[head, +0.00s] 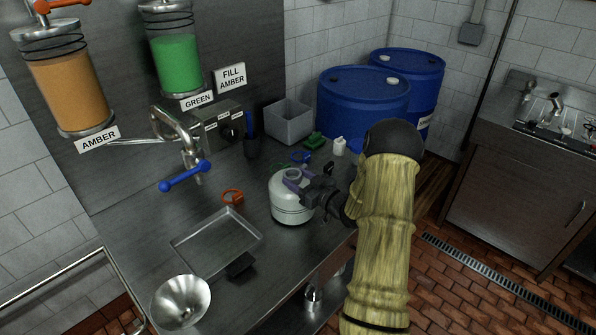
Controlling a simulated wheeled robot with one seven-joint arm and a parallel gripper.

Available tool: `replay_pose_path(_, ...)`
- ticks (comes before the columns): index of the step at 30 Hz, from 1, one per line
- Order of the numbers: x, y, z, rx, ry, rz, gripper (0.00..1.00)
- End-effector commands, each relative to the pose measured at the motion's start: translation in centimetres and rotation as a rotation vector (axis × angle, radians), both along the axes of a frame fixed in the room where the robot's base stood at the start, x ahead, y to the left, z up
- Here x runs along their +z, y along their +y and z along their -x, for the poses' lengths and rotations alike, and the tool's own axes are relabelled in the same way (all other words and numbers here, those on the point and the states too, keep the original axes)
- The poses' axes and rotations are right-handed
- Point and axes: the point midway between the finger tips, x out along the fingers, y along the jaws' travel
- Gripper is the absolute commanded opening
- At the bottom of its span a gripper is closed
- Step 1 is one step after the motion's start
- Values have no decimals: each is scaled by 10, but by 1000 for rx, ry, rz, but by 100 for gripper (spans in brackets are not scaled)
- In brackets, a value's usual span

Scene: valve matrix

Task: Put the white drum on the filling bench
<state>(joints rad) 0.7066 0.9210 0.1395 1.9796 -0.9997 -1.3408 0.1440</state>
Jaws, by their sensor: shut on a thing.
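The white drum (290,208) stands upright at the right part of the metal filling bench (130,232), near its front edge. It has a purple band or handle at the top. My gripper (304,186) reaches in from the right and is shut on the drum at its upper part. My dark gripper and wrist hide part of the drum's right side. I cannot tell whether the drum's base touches the bench top or is slightly above it.
A shallow tray (216,241), a steel funnel (181,300) and an orange ring-shaped item (232,197) lie left of the drum. A tap with a blue lever (185,176) hangs above. A grey bin (288,124) stands behind. Blue barrels (362,100) stand beyond the bench.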

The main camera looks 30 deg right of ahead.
Motion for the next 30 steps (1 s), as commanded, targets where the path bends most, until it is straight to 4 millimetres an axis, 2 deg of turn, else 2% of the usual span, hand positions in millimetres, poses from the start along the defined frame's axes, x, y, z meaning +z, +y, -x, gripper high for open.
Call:
replay_pose_path(12, -2, 0, -1, 1, -12, 0, 0)
replay_pose_path(13, -6, 0, 0, 1, -1, 0, 56)
replay_pose_path(16, -6, 0, 0, 1, -1, 0, 74)
replay_pose_path(26, -4, 0, 0, 1, -1, 0, 74)
replay_pose_path(30, -6, -4, 11, -1, -1, 1, 74)
